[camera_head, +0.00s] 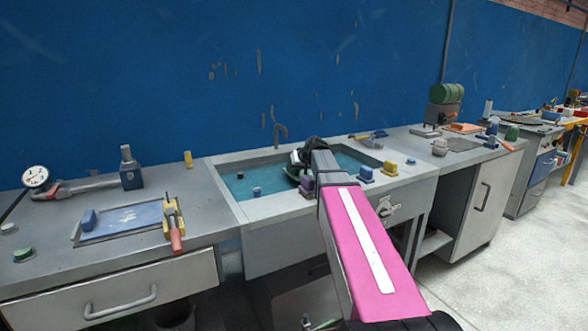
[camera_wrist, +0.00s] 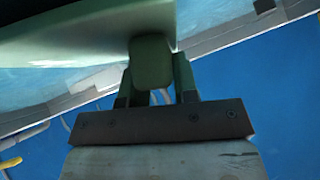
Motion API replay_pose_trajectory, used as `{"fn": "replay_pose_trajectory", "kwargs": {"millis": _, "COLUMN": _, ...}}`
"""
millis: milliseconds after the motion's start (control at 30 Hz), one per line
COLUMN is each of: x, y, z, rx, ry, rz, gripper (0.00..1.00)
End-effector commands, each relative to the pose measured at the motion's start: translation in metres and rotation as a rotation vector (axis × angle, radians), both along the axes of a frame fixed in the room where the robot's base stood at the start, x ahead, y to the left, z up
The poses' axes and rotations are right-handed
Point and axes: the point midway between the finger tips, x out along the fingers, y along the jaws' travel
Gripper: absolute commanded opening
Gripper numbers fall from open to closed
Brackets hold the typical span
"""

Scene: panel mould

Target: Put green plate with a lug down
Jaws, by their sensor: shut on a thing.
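The green plate (camera_wrist: 70,35) fills the upper left of the wrist view, close to the camera. Its block-like lug (camera_wrist: 152,62) sits between the two fingers of my gripper (camera_wrist: 152,85), which is shut on it. In the head view only a dark green sliver of the plate (camera_head: 292,173) shows beside the end of my arm. It is over the teal-floored recess of the grey bench. My arm hides the fingers and most of the plate there, and I cannot tell whether the plate touches the recess floor.
The recess (camera_head: 222,187) has a grey rim and small dark pegs (camera_head: 257,191) inside. Purple (camera_head: 307,187), blue (camera_head: 366,174) and yellow (camera_head: 390,168) blocks stand along its front rim. A red-handled clamp (camera_head: 174,226) and blue panel (camera_head: 122,220) are on the left bench.

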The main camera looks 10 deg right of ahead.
Motion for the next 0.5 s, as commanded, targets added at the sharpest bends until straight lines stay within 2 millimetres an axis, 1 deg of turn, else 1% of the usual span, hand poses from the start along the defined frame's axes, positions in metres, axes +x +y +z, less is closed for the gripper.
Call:
{"fn": "replay_pose_trajectory", "kwargs": {"millis": 367, "x": 0.0003, "y": 0.0, "z": -0.0041, "rx": -0.001, "ry": -0.002, "rz": 0.0, "gripper": 0.0}}
{"fn": "replay_pose_trajectory", "kwargs": {"millis": 400, "x": 0.0003, "y": 0.0001, "z": -0.0047, "rx": 0.0, "ry": -0.001, "rz": -0.001, "gripper": 0.34}}
{"fn": "replay_pose_trajectory", "kwargs": {"millis": 467, "x": 0.0002, "y": 0.0001, "z": -0.0045, "rx": 0.0, "ry": -0.001, "rz": -0.001, "gripper": 0.53}}
{"fn": "replay_pose_trajectory", "kwargs": {"millis": 500, "x": 0.0002, "y": 0.0001, "z": -0.0045, "rx": 0.0, "ry": -0.001, "rz": -0.001, "gripper": 0.53}}
